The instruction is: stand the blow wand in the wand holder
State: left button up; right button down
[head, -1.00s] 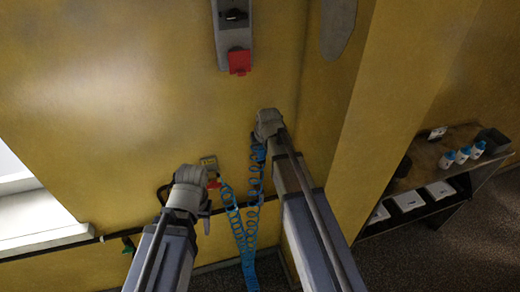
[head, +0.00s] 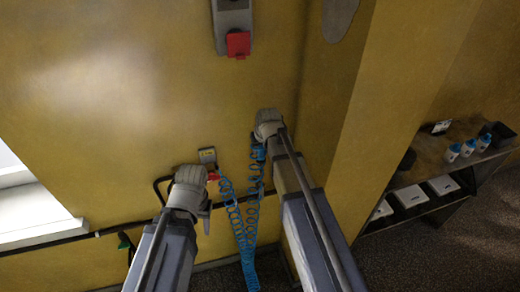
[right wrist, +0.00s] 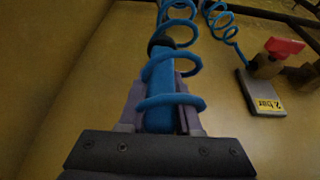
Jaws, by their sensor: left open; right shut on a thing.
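The blue blow wand (right wrist: 158,92) is between the jaws of my right gripper (right wrist: 160,120) in the right wrist view, with blue coiled hose looping around and beyond it. In the head view the right gripper (head: 266,140) is at the yellow wall, and a bit of the blue wand (head: 258,153) shows beside it. My left gripper (head: 188,180) is lower and to the left, its fingers mostly hidden by the wrist; it is open. I cannot make out the wand holder in either view.
A red-handled valve (right wrist: 267,60) with a yellow "2 bar" label (right wrist: 268,105) is on the wall near the hose (head: 240,225). A dark pipe (head: 100,234) runs low along the wall. Shelves with bottles (head: 452,153) stand right, beyond a yellow pillar.

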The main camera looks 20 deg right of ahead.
jog(key=shift+f+b, duration=1.3)
jog(key=shift+f, duration=0.3)
notch_tip(320, 180, down, 11)
jog(key=b, duration=1)
jog(key=shift+r+b, duration=0.2)
jog(key=shift+b, duration=0.2)
jog(key=c, duration=0.5)
grip_release()
jog(key=shift+r, duration=0.1)
